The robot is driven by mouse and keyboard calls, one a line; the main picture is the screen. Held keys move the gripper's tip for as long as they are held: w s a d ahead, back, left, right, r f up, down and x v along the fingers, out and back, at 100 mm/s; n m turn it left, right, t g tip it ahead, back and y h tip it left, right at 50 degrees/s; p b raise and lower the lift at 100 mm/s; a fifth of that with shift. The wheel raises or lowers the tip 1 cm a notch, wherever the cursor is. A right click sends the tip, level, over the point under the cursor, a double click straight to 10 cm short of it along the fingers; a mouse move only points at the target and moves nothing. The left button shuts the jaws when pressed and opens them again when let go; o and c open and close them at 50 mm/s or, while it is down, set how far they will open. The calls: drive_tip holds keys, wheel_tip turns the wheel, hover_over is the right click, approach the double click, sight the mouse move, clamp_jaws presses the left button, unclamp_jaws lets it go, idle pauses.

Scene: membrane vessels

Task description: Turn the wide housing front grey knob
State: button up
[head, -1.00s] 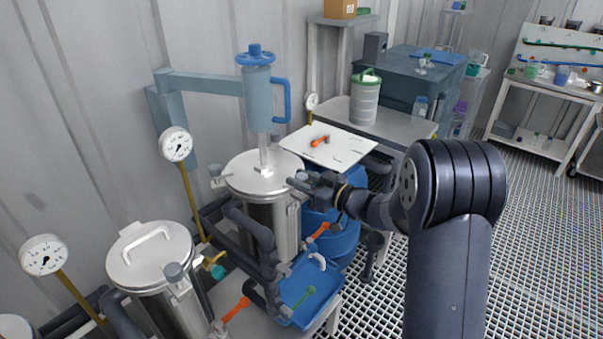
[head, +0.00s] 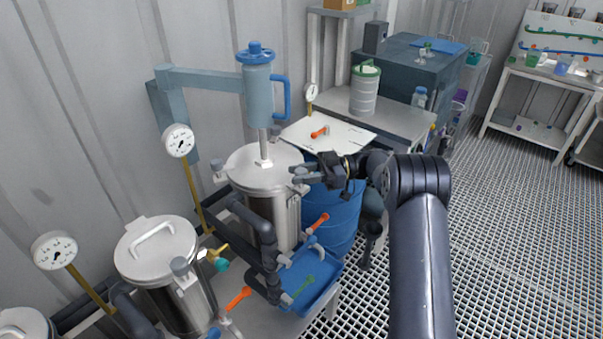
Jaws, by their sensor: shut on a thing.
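The wide housing (head: 268,205) is a steel vessel with a round lid, standing under a blue press. Its front grey knob (head: 299,171) is at the lid's right edge, small and partly covered by my gripper's fingers. My gripper (head: 304,175) reaches in from the right at lid height, and its fingers are shut on the grey knob. The exact finger contact is too small to see clearly. Another clamp knob (head: 217,165) shows at the lid's left edge.
A narrower lidded vessel (head: 160,250) with its own grey knob stands front left. Gauges (head: 179,140), dark pipes and orange-handled valves crowd the vessels. A blue barrel (head: 340,215) and blue tray (head: 308,280) lie close below my gripper. The grated floor at right is open.

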drive_tip(key=shift+a+r+n+g, duration=0.1)
drive_tip(key=shift+n+g, duration=0.4)
drive_tip(key=shift+g, duration=0.2)
drive_tip(key=o, duration=0.9)
drive_tip(key=shift+o, duration=0.2)
